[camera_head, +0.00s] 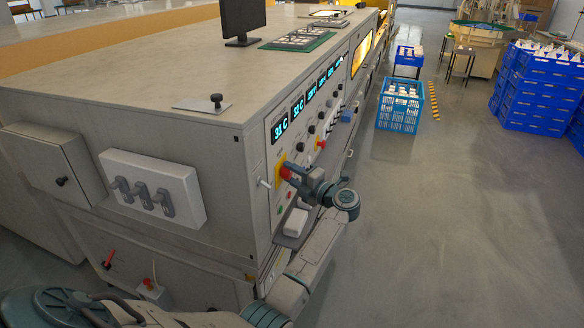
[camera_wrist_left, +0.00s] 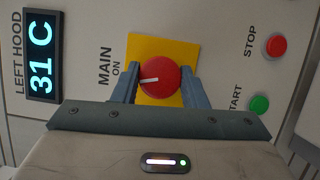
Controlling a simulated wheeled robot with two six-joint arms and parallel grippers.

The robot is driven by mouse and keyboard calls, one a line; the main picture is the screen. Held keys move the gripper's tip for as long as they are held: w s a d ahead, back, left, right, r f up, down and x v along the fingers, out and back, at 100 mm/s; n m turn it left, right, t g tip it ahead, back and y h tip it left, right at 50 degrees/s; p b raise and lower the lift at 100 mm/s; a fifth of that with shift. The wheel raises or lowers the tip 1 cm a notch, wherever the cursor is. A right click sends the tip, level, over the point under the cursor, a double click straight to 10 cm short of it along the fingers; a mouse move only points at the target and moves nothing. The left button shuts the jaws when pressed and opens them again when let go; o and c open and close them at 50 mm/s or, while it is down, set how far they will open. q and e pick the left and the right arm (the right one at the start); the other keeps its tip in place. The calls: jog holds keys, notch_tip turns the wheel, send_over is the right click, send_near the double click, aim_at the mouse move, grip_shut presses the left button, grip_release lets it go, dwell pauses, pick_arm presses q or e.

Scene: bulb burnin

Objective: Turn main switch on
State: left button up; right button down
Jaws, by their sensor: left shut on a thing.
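The main switch is a red round knob (camera_wrist_left: 160,77) with a white mark, on a yellow plate (camera_wrist_left: 150,44). In the left wrist view the white mark points left, toward the "MAIN ON" lettering. In the head view the knob (camera_head: 284,173) is on the near end of the machine's front panel, partly covered by my gripper. My left gripper (camera_wrist_left: 161,86) has one finger on each side of the knob and is shut on it. It also shows in the head view (camera_head: 291,173). My right gripper is not in view.
Left of the knob in the wrist view is a "LEFT HOOD" display (camera_wrist_left: 41,56) reading 31 C. A red stop button (camera_wrist_left: 276,45) and a green start button (camera_wrist_left: 259,105) are to the right. Blue crates (camera_head: 400,112) stand on the floor beyond; the nearby floor is clear.

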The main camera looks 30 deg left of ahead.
pick_arm(q)
jog(key=m+h+p, duration=0.1)
jog(key=m+p, duration=0.1)
jog(key=p, duration=0.2)
jog(key=shift+r+m, duration=0.2)
jog(key=shift+m, duration=0.2)
jog(key=shift+f+p, duration=0.15)
jog(key=shift+p, duration=0.2)
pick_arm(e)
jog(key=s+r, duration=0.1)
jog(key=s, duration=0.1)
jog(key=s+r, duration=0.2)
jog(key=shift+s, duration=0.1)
pick_arm(q)
jog(key=o, duration=1)
